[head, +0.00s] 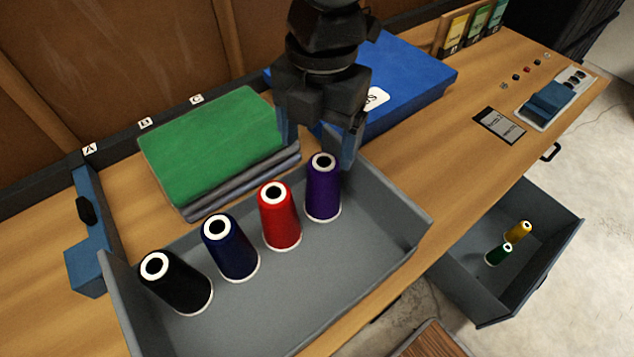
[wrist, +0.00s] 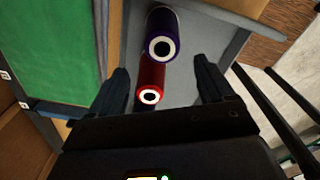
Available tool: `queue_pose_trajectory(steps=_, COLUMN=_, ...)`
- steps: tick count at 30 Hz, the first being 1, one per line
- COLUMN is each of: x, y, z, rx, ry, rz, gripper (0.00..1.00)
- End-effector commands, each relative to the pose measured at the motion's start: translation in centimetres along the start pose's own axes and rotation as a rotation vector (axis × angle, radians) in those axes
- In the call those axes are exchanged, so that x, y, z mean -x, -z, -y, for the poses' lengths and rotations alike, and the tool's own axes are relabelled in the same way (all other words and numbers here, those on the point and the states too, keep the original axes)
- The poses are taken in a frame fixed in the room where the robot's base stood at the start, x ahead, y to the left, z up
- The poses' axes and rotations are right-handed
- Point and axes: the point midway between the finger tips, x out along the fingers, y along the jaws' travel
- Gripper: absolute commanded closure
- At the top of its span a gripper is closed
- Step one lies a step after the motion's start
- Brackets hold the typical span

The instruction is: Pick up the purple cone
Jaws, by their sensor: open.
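The purple cone (head: 323,190) stands upright at the right end of a row of thread cones in a grey tray (head: 330,280). My gripper (head: 318,140) is open and empty, just above and behind the purple cone in the head view. In the wrist view the purple cone (wrist: 162,36) lies ahead of my open gripper (wrist: 163,82), beyond the fingertips. The red cone (head: 279,216) stands just left of the purple one; in the wrist view it (wrist: 150,80) shows between the fingers.
A dark blue cone (head: 230,248) and a black cone (head: 175,282) stand left in the tray. Green folded cloth (head: 210,150) lies behind it. A blue box (head: 410,80) is behind my gripper. An open drawer (head: 480,290) holds a yellow and a green cone. The tray's right part is clear.

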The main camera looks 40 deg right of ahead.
Motion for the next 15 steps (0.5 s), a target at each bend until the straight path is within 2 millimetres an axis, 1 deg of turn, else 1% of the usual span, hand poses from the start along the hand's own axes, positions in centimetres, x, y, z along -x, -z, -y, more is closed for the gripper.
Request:
queue_pose_trajectory(steps=1, x=-0.2, y=-0.5, z=0.3, rx=-0.002, ry=0.013, rz=0.012, gripper=0.19)
queue_pose_trajectory(steps=3, x=-0.7, y=-0.7, z=0.5, rx=-0.004, ry=0.021, rz=0.019, gripper=0.19)
queue_pose_trajectory(steps=11, x=-3.2, y=-0.8, z=0.6, rx=-0.003, ry=0.020, rz=0.018, gripper=0.19)
queue_pose_trajectory(steps=15, x=-5.1, y=-1.1, z=0.6, rx=-0.003, ry=0.020, rz=0.018, gripper=0.19)
